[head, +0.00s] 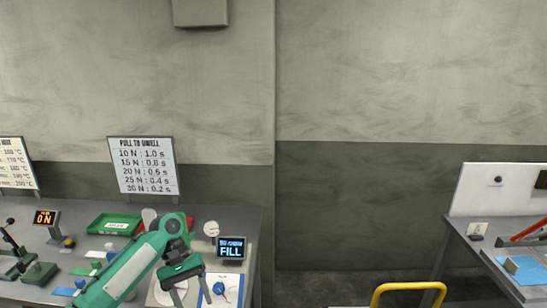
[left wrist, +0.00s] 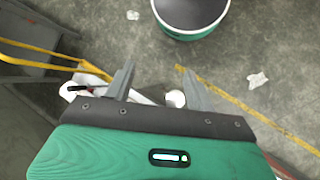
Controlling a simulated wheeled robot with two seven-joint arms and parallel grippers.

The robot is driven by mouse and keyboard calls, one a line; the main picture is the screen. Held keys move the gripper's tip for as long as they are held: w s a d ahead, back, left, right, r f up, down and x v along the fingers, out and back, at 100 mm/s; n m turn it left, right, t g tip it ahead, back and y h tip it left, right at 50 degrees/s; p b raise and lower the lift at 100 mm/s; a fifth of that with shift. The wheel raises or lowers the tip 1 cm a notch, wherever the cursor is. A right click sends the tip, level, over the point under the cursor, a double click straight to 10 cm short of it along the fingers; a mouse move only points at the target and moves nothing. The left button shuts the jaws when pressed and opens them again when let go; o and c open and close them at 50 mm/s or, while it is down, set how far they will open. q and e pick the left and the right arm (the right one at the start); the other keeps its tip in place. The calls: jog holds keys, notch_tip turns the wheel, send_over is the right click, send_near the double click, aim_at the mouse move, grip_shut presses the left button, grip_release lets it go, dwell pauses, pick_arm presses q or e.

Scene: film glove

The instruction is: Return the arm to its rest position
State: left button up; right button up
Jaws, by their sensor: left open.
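My left arm comes in from the lower left in the head view, green with a dark wrist. Its gripper (head: 190,291) is over the right part of the left bench, with its fingers pointing down. In the left wrist view the two grey fingers of the gripper (left wrist: 158,88) stand apart, with nothing between them. Below them are grey floor and some white items. My right gripper is in neither view.
A second bench (head: 456,228) is at the right.

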pick_arm(q)
jog(key=s+d+f+m+t, duration=0.2)
jog(key=s+d+f, duration=0.2)
jog(key=s+f, duration=0.4)
jog(key=s+d+f+m+t, duration=0.2)
jog(key=s+d+f+m, duration=0.15)
jog(key=s+f, duration=0.4)
jog(key=s+a+r+t+y, duration=0.25)
jog(key=s+a, duration=0.25)
jog(key=s, duration=0.3)
jog(key=s+a+r+t+y, duration=0.25)
jog(key=s+a, duration=0.25)
jog(key=s, duration=0.4)
notch_tip(320, 180, down, 33)
jog(key=g, duration=0.1)
jog(key=s+a+f+g+b, duration=0.1)
jog(key=s+a+f, duration=0.2)
jog(key=s+f, duration=1.6)
jog(key=shift+s+a+f+g+h, duration=0.15)
jog(key=shift+f+g+h, duration=0.15)
jog(key=shift+f, duration=0.15)
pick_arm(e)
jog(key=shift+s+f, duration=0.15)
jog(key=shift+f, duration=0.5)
